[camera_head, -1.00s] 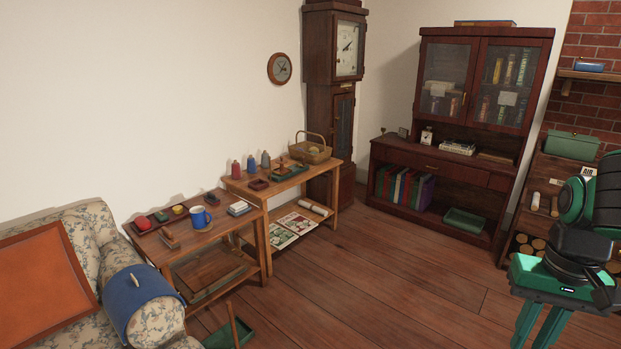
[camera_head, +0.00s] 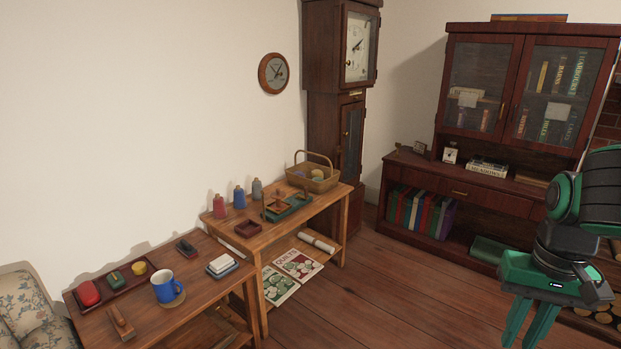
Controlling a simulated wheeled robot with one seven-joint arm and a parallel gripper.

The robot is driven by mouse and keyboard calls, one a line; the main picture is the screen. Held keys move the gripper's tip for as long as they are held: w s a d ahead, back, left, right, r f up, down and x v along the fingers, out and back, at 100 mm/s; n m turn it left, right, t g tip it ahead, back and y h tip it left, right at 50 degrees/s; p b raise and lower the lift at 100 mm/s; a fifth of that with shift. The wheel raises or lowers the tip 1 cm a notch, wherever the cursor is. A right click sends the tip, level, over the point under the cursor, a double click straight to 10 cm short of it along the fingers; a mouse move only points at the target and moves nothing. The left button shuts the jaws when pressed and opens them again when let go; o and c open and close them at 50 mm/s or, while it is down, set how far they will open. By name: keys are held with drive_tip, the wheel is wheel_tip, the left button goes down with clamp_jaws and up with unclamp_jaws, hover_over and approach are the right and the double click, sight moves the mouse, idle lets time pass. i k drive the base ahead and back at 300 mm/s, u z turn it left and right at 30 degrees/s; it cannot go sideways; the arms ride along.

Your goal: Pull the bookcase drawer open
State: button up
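The dark red-brown bookcase (camera_head: 470,182) stands at the back right, with glass doors above and an open shelf below. Its drawer (camera_head: 486,196) is a wide front under the counter with a small brass handle (camera_head: 460,194). The drawer front looks flush with the case, so it appears shut. My gripper (camera_head: 530,330) hangs at the lower right, fingers pointing down, well in front of the bookcase and touching nothing. Its two green fingers show side by side with a narrow gap, and their tips run near the bottom edge. My arm hides the drawer's right end.
Two wooden side tables with a blue mug (camera_head: 168,287), bottles and a basket (camera_head: 312,178) stand along the left wall. A tall clock (camera_head: 340,110) stands in the corner. Bare wooden floor (camera_head: 400,290) lies before the bookcase. A sofa (camera_head: 25,305) is at lower left.

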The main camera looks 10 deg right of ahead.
sight(514, 204)
drive_tip(key=u, duration=0.05)
drive_tip(key=i, duration=1.05)
drive_tip(key=z, duration=2.15)
drive_tip(key=i, duration=2.9)
drive_tip(key=u, duration=1.6)
